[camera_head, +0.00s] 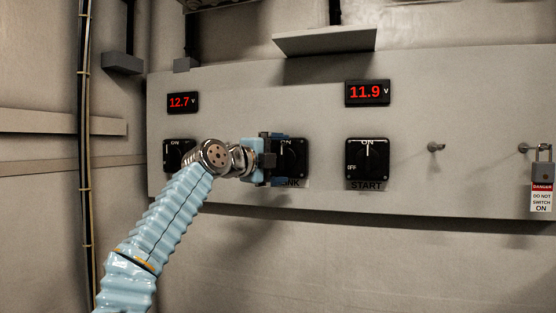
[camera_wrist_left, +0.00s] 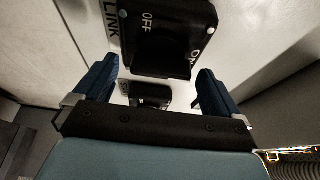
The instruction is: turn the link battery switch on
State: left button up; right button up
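The link battery switch (camera_head: 300,157) is a black square unit on the grey panel, partly hidden behind my left gripper in the head view. Its label below is partly covered. In the left wrist view the link switch (camera_wrist_left: 168,28) shows close up, with OFF and ON marks and the LINK label beside it; its knob is dark and its setting is hard to tell. My left gripper (camera_head: 283,159) is in front of this switch. Its blue fingers stand wide apart in the left wrist view (camera_wrist_left: 156,82), with nothing seen clamped between them. My right gripper is not in view.
The START switch (camera_head: 367,159) is to the right, its knob upright towards ON. Another switch (camera_head: 175,156) at left is partly behind my wrist. Displays read 12.7 V (camera_head: 182,103) and 11.9 V (camera_head: 367,93). A padlock (camera_head: 543,171) with a danger tag (camera_head: 541,197) hangs far right.

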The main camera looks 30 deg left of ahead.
pick_arm(q)
jog(key=shift+s+a, duration=0.1)
jog(key=shift+s, duration=0.15)
jog(key=s+a+b, duration=0.2)
jog(key=s+b, duration=0.5)
jog(key=s, duration=0.6)
